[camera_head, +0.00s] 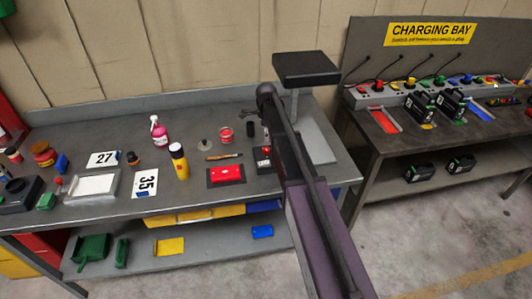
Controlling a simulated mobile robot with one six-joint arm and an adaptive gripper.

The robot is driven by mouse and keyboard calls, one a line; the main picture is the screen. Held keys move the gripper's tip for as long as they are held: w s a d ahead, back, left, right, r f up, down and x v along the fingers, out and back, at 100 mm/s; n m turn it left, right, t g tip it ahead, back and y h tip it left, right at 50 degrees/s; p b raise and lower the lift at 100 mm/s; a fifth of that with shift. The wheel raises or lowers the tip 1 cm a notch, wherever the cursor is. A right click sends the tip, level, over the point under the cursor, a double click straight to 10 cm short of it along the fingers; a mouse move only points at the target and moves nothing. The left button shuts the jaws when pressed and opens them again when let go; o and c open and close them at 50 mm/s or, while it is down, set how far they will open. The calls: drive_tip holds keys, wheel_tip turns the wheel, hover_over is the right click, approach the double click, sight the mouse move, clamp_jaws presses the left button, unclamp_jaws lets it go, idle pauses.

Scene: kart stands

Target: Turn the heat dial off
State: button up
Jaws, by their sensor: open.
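My arm (315,210) reaches up from the lower right over the right end of the grey workbench (75,135). My gripper (246,113) is small and dark at the arm's far end, to the left of its top joint. It is open, with nothing seen in it. A stand with a black square top plate (305,68), a pale post and a grey base (318,142) is at the bench's right end, partly behind my arm. A small black and red box (263,157) stands left of that base. I cannot make out the heat dial or its setting; my arm may hide it.
A charging bench (370,140) stands to the right across a floor gap. A lower shelf (195,265) holds coloured bins.

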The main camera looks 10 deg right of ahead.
sight(266, 149)
drive_tip(key=shift+f+b, duration=3.5)
drive_tip(key=shift+f, duration=0.3)
drive_tip(key=shift+s, duration=0.1)
clamp_jaws()
